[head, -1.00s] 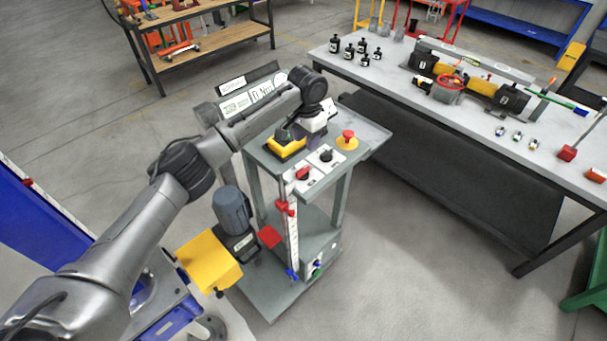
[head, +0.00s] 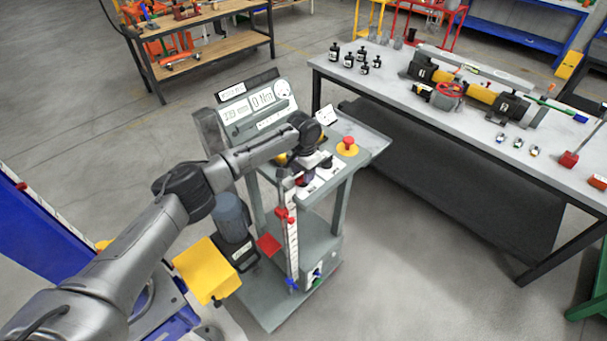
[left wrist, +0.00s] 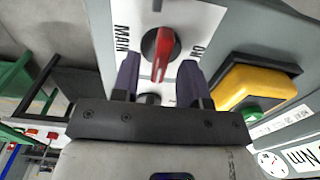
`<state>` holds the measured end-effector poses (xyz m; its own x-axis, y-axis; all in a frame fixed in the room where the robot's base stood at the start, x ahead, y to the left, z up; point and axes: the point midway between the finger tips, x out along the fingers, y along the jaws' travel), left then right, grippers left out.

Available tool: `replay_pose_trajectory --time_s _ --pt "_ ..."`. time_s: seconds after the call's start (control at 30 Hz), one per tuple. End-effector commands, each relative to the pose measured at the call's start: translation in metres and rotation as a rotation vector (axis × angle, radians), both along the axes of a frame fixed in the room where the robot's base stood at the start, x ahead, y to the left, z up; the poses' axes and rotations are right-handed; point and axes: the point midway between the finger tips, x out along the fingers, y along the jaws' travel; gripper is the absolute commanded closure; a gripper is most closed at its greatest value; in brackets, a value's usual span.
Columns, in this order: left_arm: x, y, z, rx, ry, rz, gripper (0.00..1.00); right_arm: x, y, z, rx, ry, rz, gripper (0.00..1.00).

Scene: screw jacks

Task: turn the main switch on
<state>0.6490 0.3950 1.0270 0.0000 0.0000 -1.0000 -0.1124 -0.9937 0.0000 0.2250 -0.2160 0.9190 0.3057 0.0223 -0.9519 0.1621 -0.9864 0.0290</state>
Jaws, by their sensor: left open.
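The main switch (left wrist: 160,52) is a red rotary handle on a white plate marked "MAIN" and "ON" in the left wrist view. Its handle stands nearly upright in that picture, with "ON" to its right. My left gripper (left wrist: 159,76) is open, its two dark purple fingers to either side of the handle's lower end. I cannot tell whether they touch it. In the head view my left gripper (head: 311,166) is over the front of the cart's panel and hides the switch. My right gripper is not in view.
A black knob (left wrist: 149,99) shows partly between the fingers. A yellow box with a green button (left wrist: 252,112) is at the right. On the cart, a red emergency stop (head: 347,143) is right of the gripper, and a display panel (head: 257,103) stands behind. A workbench (head: 400,92) stands further right.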

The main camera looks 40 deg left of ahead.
Motion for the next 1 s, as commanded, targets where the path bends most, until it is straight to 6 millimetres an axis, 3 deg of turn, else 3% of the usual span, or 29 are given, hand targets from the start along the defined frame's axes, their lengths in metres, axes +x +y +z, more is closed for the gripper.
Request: replay_pose_trajectory --time_s 0.47,0.9,1.0 --pt "-0.0002 0.0001 -0.0094 0.000 0.000 0.000 0.60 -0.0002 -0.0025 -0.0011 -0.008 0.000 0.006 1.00" --pt "-0.0002 0.0002 -0.0092 0.000 0.000 0.000 1.00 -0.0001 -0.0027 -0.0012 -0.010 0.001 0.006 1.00" --pt "-0.0002 0.0001 -0.0091 0.000 0.000 0.000 1.00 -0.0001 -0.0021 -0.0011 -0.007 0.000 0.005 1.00"
